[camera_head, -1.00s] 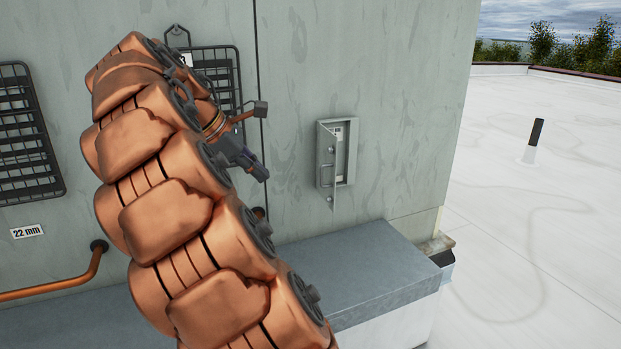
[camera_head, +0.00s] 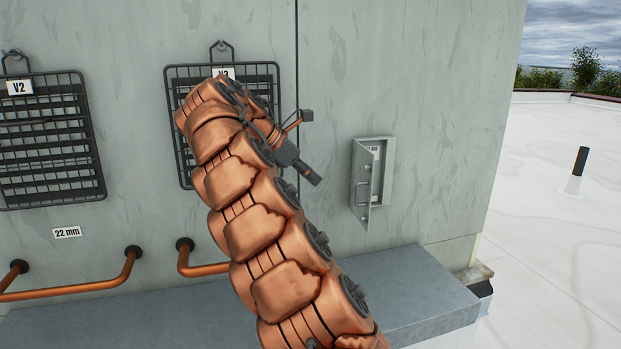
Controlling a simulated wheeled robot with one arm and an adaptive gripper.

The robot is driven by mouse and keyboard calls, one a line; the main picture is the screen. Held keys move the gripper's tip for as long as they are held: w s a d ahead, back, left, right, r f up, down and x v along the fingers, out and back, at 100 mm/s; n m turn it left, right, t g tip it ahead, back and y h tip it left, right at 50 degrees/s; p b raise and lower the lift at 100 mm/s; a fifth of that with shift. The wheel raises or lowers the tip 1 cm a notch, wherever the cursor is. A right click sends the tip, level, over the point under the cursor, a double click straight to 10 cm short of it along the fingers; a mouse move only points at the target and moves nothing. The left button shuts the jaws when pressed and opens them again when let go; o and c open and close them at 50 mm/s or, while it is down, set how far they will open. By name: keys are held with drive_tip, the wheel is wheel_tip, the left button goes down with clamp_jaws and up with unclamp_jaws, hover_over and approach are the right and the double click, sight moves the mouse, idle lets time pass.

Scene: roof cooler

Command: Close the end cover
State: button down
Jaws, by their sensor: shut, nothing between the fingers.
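The end cover (camera_head: 363,190) is a small grey metal door with a handle, hinged on a shallow grey box (camera_head: 386,172) on the wall. It stands partly open, swung out from the box, and part of the inside shows to its right. My gripper (camera_head: 313,179) is at the end of my copper-coloured arm, to the left of the cover and apart from it in the picture. It is shut and holds nothing. How far it stands in front of the wall is hard to tell.
Black wire racks labelled V2 (camera_head: 45,140) and V3 (camera_head: 181,85) hang on the wall (camera_head: 430,90). Copper pipes (camera_head: 70,288) run low at the left. A grey ledge (camera_head: 430,295) juts out below the box. Open white roof (camera_head: 550,230) lies to the right.

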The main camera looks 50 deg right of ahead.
drive_tip(key=s+d+f+p, duration=0.2)
drive_tip(key=s+d+f, duration=0.2)
drive_tip(key=d, duration=0.4)
drive_tip(key=shift+s+d+f+p, duration=0.2)
drive_tip(key=shift+f+p, duration=0.2)
drive_tip(key=shift+f, duration=0.4)
drive_tip(key=shift+s, duration=0.15)
